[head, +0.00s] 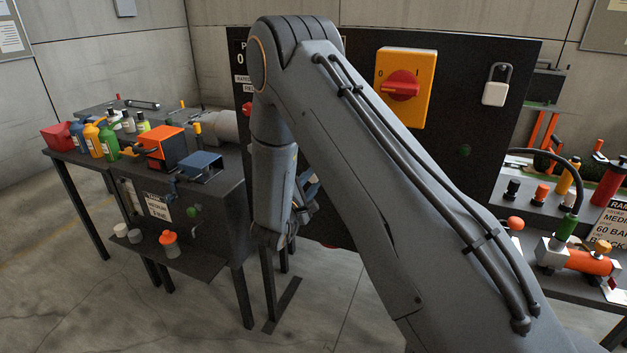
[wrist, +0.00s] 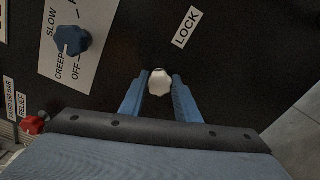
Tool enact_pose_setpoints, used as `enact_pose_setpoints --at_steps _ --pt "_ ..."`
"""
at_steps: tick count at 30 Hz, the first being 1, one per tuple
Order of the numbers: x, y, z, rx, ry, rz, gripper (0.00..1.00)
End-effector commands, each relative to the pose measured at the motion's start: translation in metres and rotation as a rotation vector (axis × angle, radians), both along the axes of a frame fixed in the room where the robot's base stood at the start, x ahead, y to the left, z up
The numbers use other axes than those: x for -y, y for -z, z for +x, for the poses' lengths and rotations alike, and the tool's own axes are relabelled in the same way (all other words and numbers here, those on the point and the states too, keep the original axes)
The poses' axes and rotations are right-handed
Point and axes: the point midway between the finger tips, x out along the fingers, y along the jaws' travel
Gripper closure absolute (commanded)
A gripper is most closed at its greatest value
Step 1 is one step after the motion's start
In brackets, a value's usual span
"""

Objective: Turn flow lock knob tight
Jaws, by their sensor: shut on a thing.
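The flow lock knob (wrist: 159,83) is a small white lobed knob on a black panel, below and left of a white label reading LOCK (wrist: 186,27). In the wrist view my gripper (wrist: 159,88) has its two blue fingers on either side of the knob, shut on it. In the head view my arm hides the knob, and only a small part of my gripper (head: 308,190) shows in front of the panel.
A blue knob (wrist: 72,40) on a SLOW/CREEP/OFF plate and a red relief knob (wrist: 33,124) are to the left. In the head view, the panel carries a red-and-yellow switch (head: 403,86) and a padlock (head: 495,86). Workbenches (head: 215,190) stand at left and right.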

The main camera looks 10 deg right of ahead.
Motion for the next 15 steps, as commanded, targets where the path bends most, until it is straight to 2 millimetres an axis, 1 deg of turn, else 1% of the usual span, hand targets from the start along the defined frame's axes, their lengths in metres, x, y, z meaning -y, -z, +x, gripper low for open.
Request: enact_pose_setpoints --at_steps 1,6,15 --pt "0.0 0.0025 -0.0021 -0.019 0.001 -0.018 0.93" --pt "-0.0001 0.0025 -0.0019 -0.055 0.0 -0.067 0.93" --pt "-0.0002 0.0028 -0.0018 -0.077 0.0 -0.097 0.93"
